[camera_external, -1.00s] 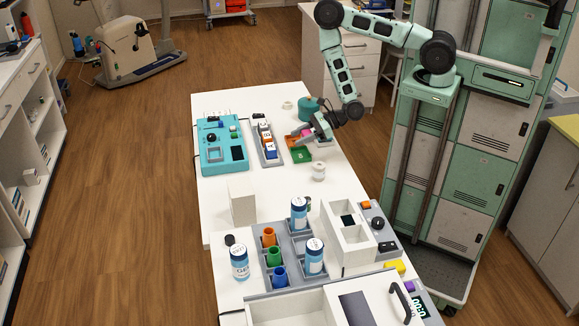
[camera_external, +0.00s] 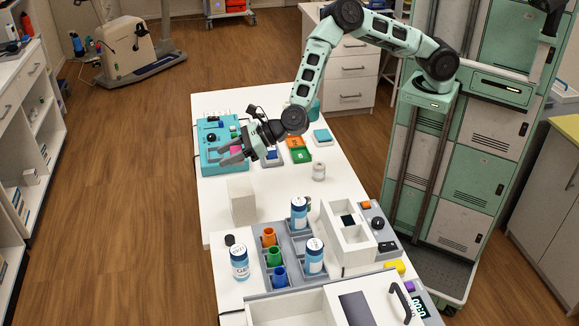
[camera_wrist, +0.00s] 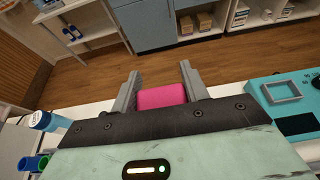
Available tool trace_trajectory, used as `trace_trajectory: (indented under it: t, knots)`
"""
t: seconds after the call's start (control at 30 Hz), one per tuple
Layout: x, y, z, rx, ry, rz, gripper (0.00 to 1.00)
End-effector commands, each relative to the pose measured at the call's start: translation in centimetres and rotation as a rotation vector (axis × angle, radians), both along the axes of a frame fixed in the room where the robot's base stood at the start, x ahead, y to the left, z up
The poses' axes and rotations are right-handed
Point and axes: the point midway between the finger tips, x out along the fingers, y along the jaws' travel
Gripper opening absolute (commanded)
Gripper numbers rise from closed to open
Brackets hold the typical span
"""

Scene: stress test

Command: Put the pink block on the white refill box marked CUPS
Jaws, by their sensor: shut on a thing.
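My gripper (camera_external: 224,152) is shut on the pink block (camera_external: 236,150) and holds it in the air near the right side of the teal panel. In the wrist view the pink block (camera_wrist: 163,96) sits between the two grey fingers of my gripper (camera_wrist: 161,86). A plain white upright box (camera_external: 241,200) stands on the white table just in front of the gripper in the external view. No CUPS mark is readable on it, so I cannot tell if it is the refill box. The wrist view does not show this box.
The teal panel (camera_external: 212,160) lies at the table's far left. Orange, green and teal trays (camera_external: 297,142) and a small white jar (camera_external: 319,172) lie to the right. Blue-and-white bottles (camera_external: 240,263), coloured cups and an open white box (camera_external: 348,245) crowd the near end. The mid-table is mostly clear.

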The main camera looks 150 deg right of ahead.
Motion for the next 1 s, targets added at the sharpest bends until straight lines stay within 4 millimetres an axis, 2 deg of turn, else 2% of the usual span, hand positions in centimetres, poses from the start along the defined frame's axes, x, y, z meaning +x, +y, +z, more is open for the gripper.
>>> trace_trajectory:
  t: [0.2, 0.43, 0.6, 0.73, 1.0]
  knots:
    - [0.1, 0.1, -3.6, 0.003, 0.004, 0.000, 0.23]
    - [0.1, 0.0, -6.0, 0.001, 0.003, -0.001, 0.23]
    - [0.1, 0.1, -8.5, 0.001, 0.003, 0.001, 0.23]
    - [0.1, 0.0, -9.4, 0.000, 0.002, -0.001, 0.23]
    - [0.1, 0.0, -9.6, -0.001, 0.001, 0.000, 0.23]
